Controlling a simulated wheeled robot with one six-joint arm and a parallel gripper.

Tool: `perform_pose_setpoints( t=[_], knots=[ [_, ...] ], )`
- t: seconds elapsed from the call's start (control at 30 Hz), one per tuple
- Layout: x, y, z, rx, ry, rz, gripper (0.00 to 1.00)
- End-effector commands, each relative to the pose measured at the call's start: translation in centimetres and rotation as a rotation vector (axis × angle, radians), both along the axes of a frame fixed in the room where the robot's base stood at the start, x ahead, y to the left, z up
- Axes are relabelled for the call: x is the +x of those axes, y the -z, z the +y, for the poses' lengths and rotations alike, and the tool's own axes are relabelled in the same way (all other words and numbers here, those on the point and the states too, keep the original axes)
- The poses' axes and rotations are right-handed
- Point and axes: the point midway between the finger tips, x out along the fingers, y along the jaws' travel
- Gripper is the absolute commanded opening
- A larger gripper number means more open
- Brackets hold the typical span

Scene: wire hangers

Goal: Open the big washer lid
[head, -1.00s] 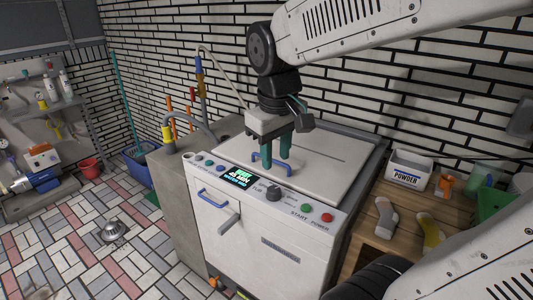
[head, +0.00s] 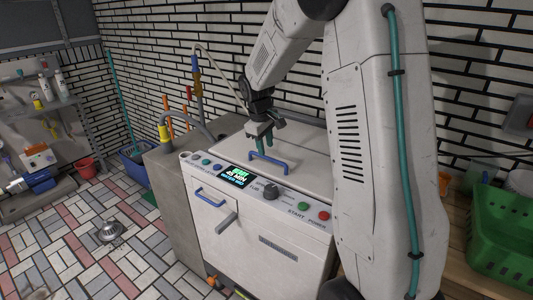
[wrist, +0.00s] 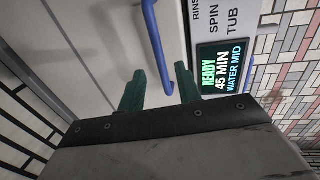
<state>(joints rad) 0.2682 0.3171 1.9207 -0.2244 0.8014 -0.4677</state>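The big washer's white lid (head: 300,148) lies flat and closed on top of the machine. Its blue bar handle (head: 268,162) stands near the lid's front edge. My gripper (head: 265,149) hangs over the lid, just behind the handle in the head view, with green fingers pointing down. The blue handle (wrist: 156,45) lies ahead of the fingertips there, roughly in line with the gap. I cannot tell how far above the lid the tips are.
The control panel (head: 265,189) with knob, buttons and lit display runs along the washer's front edge. A small front door has its own blue handle (head: 210,197). A brick wall stands close behind. A green basket (head: 503,235) sits at the right. My arm hides the washer's right side.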

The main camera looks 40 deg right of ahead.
Motion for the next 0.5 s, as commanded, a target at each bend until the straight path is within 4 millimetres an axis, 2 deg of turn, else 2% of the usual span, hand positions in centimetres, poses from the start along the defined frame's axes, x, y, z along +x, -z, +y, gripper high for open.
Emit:
perform_pose_setpoints(
  t=[0.1, 0.2, 0.5],
  knots=[
    [0.0, 2.0, -0.3, 0.002, 0.002, 0.004, 0.34],
    [0.1, 3.0, -0.5, 0.001, 0.001, 0.002, 0.34],
    [0.2, 3.8, -0.7, 0.001, 0.001, 0.000, 0.34]
  ],
)
